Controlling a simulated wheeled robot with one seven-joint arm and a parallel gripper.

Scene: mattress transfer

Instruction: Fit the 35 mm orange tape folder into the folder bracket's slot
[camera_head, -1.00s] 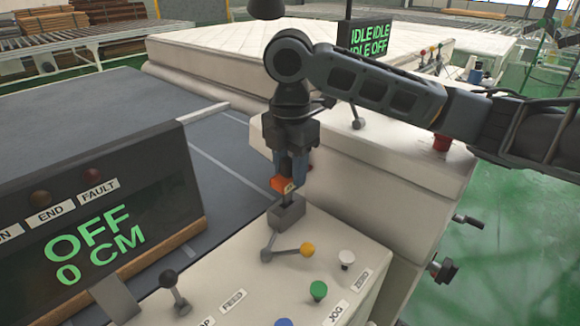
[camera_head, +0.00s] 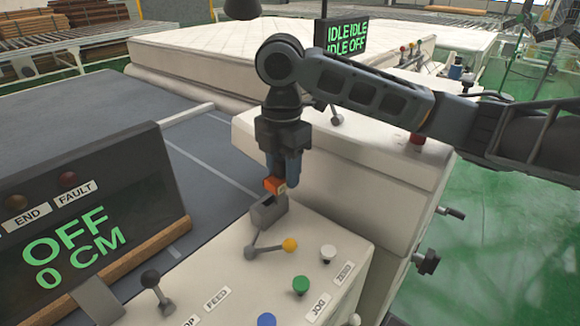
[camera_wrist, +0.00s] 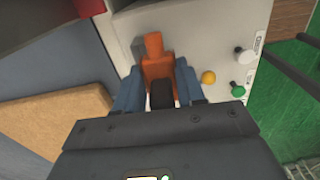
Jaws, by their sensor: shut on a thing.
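My gripper (camera_head: 281,172) is shut on the orange tape folder (camera_head: 273,185) and points down over the white console. In the wrist view the orange folder (camera_wrist: 155,58) sits between the blue fingers (camera_wrist: 158,82), its narrow end pointing away. The grey folder bracket (camera_head: 266,213) stands on the console just below the folder. In the head view the folder's lower end is close above the bracket; I cannot tell whether they touch. In the wrist view the bracket (camera_wrist: 138,48) is mostly hidden behind the folder. Its slot does not show clearly.
A lever with a yellow knob (camera_head: 290,244) lies in front of the bracket. White, green and blue buttons (camera_head: 301,285) and a black-knobbed lever (camera_head: 152,280) are on the console. A display reading OFF 0 CM (camera_head: 75,235) stands left. A white housing (camera_head: 340,180) rises behind.

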